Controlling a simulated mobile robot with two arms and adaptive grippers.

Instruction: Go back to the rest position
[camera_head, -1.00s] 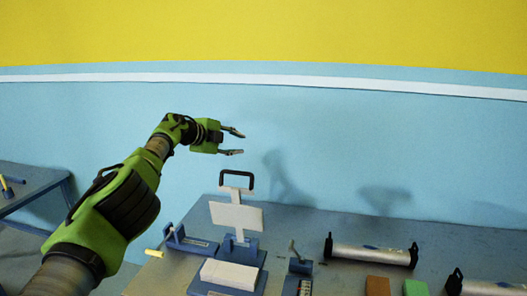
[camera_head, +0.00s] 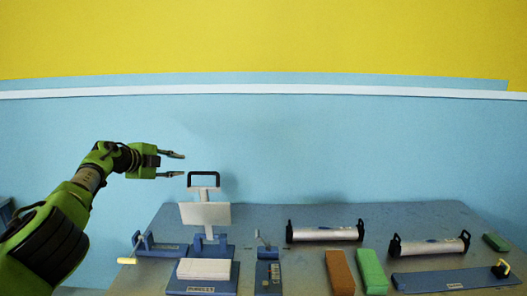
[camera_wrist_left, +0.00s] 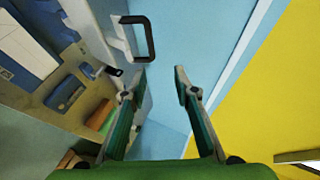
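My left gripper (camera_head: 178,165) is raised at the left of the head view, in front of the blue wall. Its two fingers are apart and nothing is between them. It is just left of the black handle (camera_head: 204,174) on top of the white upright stand, level with or slightly above it. In the left wrist view the open fingers (camera_wrist_left: 158,85) show with the black handle (camera_wrist_left: 150,40) beyond them, apart from them. My right gripper is in neither view.
On the grey table (camera_head: 320,222) stand a white block (camera_head: 204,268) on a blue base, silver rolls (camera_head: 325,233) with black ends, an orange block (camera_head: 339,272), a green block (camera_head: 371,271) and a blue board (camera_head: 440,279). The wall behind is clear.

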